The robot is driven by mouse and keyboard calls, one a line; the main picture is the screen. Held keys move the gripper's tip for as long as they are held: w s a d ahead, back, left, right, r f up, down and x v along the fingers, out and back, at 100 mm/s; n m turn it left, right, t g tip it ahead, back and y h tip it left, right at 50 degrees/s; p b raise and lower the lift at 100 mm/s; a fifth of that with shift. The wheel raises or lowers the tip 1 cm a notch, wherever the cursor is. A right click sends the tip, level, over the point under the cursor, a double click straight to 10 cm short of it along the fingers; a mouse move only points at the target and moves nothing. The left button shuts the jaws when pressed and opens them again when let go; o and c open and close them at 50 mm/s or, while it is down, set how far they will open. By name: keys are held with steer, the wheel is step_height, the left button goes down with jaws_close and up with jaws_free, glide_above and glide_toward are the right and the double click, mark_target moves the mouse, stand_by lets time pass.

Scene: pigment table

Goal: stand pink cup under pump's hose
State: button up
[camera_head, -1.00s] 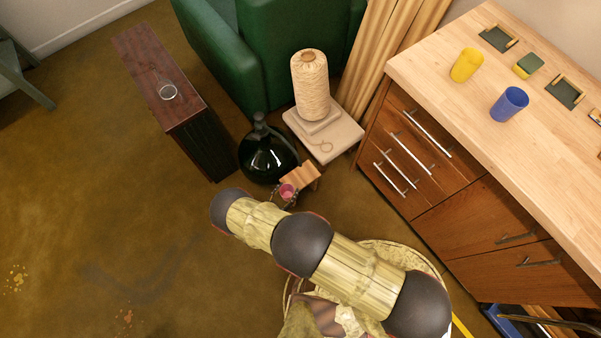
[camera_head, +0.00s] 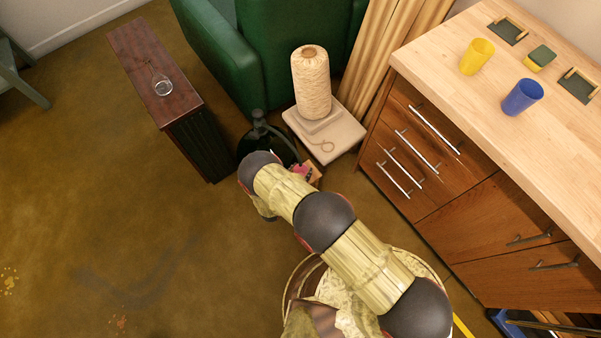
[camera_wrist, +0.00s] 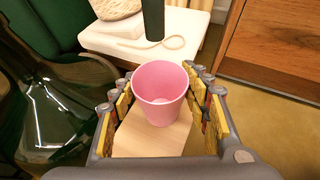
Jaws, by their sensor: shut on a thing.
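The pink cup (camera_wrist: 160,98) is upright between the fingers of my gripper (camera_wrist: 161,82) in the wrist view, which is shut on it. In the head view the cup (camera_head: 300,170) is a small pink patch, mostly hidden by my arm. A pale wooden block (camera_wrist: 150,137) lies beneath the cup; whether they touch, I cannot tell. A dark hose (camera_wrist: 153,20) hangs down just beyond the cup's rim in the wrist view, its lower end above the rim in the picture. The dark glass bottle (camera_head: 256,140) with the pump's arching tube stands left of the block.
A white slab (camera_head: 338,140) with a cone of twine (camera_head: 311,85) is behind the block. A brown cabinet (camera_head: 150,70) with a small glass vessel stands left, a green armchair (camera_head: 240,50) behind. A wooden counter (camera_head: 500,120) with yellow and blue cups is right. Floor at left is open.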

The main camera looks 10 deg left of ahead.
steer(key=shift+a, duration=0.1)
steer(key=shift+f, duration=0.1)
steer(key=o, duration=1)
steer(key=shift+f, duration=0.1)
steer(key=shift+o, duration=0.4)
steer(key=shift+s+a+r, duration=0.1)
steer(key=shift+s+r, duration=0.15)
steer(key=shift+r, duration=0.1)
steer(key=p+v, duration=0.4)
steer(key=v, duration=0.7)
steer(key=shift+s, duration=0.15)
